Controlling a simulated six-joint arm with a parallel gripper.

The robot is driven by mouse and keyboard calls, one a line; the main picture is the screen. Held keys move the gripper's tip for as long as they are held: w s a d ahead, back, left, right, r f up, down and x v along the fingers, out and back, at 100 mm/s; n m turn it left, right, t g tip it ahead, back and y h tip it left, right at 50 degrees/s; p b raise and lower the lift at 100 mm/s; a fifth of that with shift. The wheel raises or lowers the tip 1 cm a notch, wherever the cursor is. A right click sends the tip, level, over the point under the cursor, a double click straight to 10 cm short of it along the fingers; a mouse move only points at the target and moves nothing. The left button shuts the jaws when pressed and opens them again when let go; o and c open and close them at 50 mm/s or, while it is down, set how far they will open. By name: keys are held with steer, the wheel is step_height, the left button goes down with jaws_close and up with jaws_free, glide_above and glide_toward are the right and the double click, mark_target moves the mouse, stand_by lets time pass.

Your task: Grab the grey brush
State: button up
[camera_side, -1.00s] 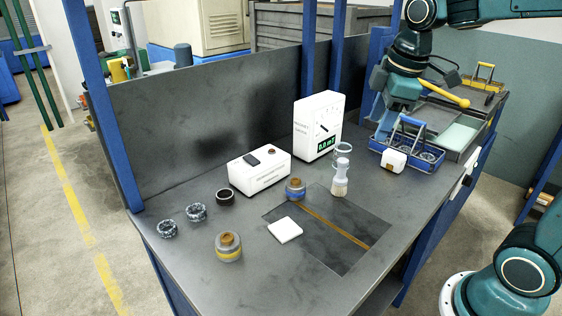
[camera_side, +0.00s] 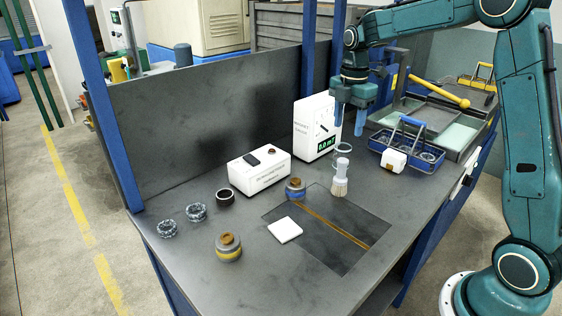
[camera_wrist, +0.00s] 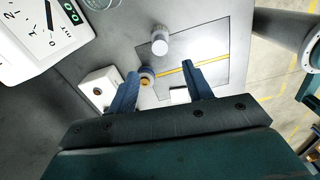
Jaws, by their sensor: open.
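The grey brush (camera_side: 340,178) stands upright on the table, bristles down, just behind the dark inset plate. In the wrist view the brush (camera_wrist: 160,44) shows from above, beyond the fingertips and roughly centred between them. My gripper (camera_side: 347,122) is open and empty, its fingers pointing down. It hangs above and slightly behind the brush, in front of the gauge's right side. In the wrist view both blue fingers (camera_wrist: 161,70) are spread apart with nothing between them at the tips.
A white gauge (camera_side: 312,125) stands behind the brush, with a clear ring (camera_side: 343,149) close by. A blue basket (camera_side: 386,145) with a white block is to the right. A blue-banded jar (camera_side: 295,189) and white pad (camera_side: 285,230) lie to the left.

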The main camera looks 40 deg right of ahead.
mark_target(343, 160)
steer(key=shift+f, duration=0.1)
steer(key=shift+f, duration=4.2)
steer(key=shift+a+f, duration=0.1)
steer(key=shift+f, duration=2.5)
jaws_close()
steer(key=shift+r, duration=0.15)
